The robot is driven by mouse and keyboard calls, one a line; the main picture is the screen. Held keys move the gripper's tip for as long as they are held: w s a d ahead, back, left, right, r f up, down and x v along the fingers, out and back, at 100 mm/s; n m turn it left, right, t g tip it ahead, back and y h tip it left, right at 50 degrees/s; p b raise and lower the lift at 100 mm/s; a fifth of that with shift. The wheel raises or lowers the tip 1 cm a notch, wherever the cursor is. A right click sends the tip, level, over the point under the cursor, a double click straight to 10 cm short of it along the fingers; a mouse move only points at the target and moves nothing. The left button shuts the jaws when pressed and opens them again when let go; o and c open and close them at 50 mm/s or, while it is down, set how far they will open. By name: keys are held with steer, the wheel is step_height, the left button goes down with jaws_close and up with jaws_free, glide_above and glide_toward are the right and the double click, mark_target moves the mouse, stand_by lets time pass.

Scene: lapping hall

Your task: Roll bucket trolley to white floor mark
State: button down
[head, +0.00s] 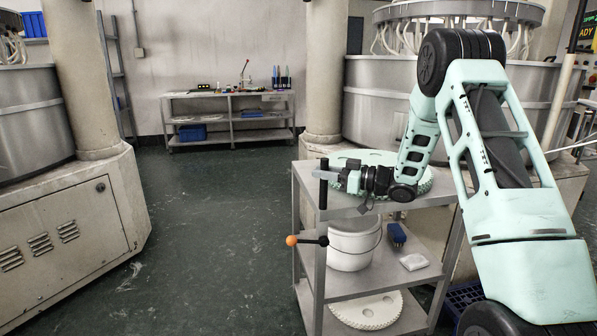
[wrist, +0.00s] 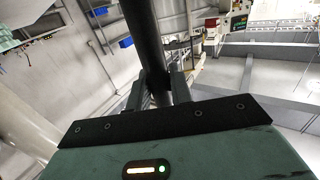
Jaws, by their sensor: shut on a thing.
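The bucket trolley (head: 375,283) is a grey cart with three shelves, at the right of the head view. A white bucket (head: 354,245) with a wire handle stands on its middle shelf. A black upright bar (head: 323,190) rises at the trolley's near left corner. My gripper (head: 326,174) is shut on this bar near its upper part; the wrist view shows the dark bar (wrist: 144,35) between my fingers (wrist: 160,90). I cannot make out a clear white floor mark, only pale scuffs on the dark green floor. My arm hides part of the trolley's top.
Pale toothed discs lie on the top and bottom shelves. A blue brush (head: 397,234) and white block (head: 414,262) share the middle shelf. A black lever with orange knob (head: 291,240) sticks out left. A machine plinth (head: 75,235) stands left, a workbench (head: 230,118) behind. The floor between is clear.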

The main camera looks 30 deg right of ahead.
steer(key=shift+s+d, duration=0.3)
steer(key=shift+d, duration=0.45)
steer(key=shift+s+d, duration=0.25)
steer(key=shift+d, duration=0.5)
steer(key=shift+s+d, duration=0.3)
steer(key=shift+d, duration=0.45)
steer(key=shift+d, duration=0.1)
steer(key=c, duration=1.3)
jaws_free()
steer(key=shift+d, duration=0.1)
steer(key=v, duration=1.7)
steer(key=shift+s, duration=0.15)
steer(key=shift+d, duration=0.1)
